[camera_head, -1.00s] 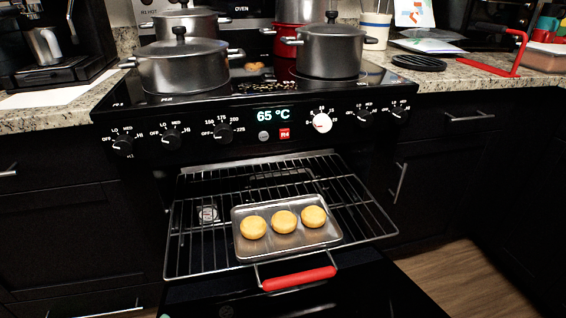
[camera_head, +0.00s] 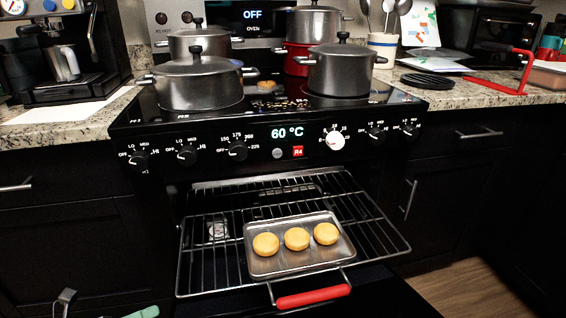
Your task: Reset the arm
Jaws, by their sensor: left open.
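Only the tips of my left gripper (camera_head: 104,307) show, at the bottom left edge: a grey metal part and a pale green part, spread apart with nothing between them. It is open, in front of the dark cabinets and left of the oven. A metal baking tray (camera_head: 290,268) with a red handle (camera_head: 313,296) rests on the pulled-out oven rack (camera_head: 375,243). Three round golden buns (camera_head: 296,239) lie on it in a row. The gripper is well apart from the tray. My right gripper is out of view.
The oven door (camera_head: 385,297) hangs open below the rack. Lidded grey pots (camera_head: 200,87) and a red pot (camera_head: 297,62) stand on the stovetop. A coffee machine (camera_head: 60,95) is on the left counter. A red-handled item (camera_head: 497,88) lies on the right counter.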

